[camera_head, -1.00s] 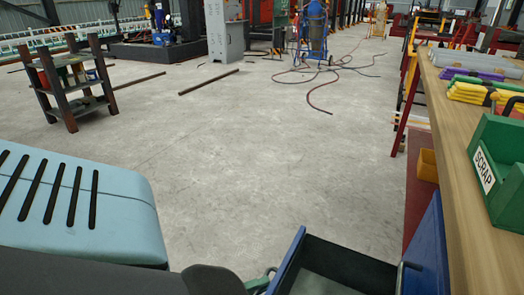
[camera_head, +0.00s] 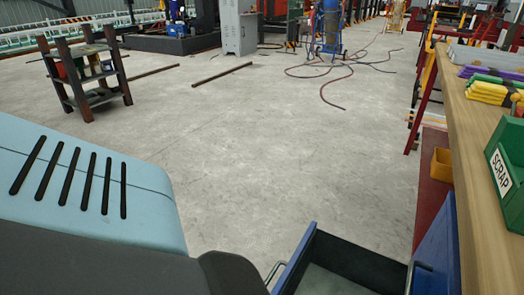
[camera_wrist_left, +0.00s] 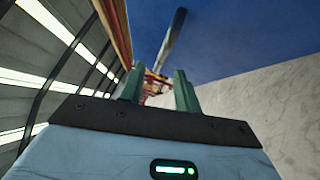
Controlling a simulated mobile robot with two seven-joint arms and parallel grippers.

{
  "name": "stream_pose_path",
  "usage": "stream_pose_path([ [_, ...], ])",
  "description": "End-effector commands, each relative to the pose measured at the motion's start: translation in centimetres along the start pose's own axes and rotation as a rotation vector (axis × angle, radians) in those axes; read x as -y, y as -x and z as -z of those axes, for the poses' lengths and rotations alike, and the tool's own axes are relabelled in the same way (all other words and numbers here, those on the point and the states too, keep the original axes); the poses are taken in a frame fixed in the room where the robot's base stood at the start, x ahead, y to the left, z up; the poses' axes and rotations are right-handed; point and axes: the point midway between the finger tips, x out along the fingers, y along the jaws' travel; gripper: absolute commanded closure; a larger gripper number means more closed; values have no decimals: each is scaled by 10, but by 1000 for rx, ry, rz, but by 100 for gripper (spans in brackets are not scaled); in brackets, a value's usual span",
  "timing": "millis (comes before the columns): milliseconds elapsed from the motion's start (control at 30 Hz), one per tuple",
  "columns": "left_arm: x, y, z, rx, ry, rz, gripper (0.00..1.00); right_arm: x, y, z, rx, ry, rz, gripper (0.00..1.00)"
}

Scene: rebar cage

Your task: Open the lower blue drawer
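A blue drawer (camera_head: 296,262) stands pulled out from the blue cabinet (camera_head: 437,252) at the bottom of the head view. Its dark inside shows, and I cannot tell whether it is the lower one. Its metal handle (camera_head: 274,271) is in view at the left of its front, with no finger on it. My left gripper is hidden behind my arm in the head view. In the left wrist view my left gripper (camera_wrist_left: 160,88) has its green fingers apart and nothing between them. A metal bar (camera_wrist_left: 172,40), likely a handle, shows beyond the fingertips against a blue surface. My right gripper is out of view.
A wooden workbench (camera_head: 456,150) runs along the right, with a green scrap bin (camera_head: 508,165) and yellow items (camera_head: 487,92) on it. A small yellow bin (camera_head: 441,162) is beneath. The concrete floor left of the drawer is clear. A dark shelf rack (camera_head: 85,80) stands far left.

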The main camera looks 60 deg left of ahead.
Motion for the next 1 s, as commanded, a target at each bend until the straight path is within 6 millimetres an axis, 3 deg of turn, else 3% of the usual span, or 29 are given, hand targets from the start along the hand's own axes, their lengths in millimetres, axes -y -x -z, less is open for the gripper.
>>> stream_pose_path([
  [267,0,23,0,1,0,0,68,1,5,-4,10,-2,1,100],
  [1000,0,24,0,1,0,0,68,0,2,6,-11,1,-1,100],
])
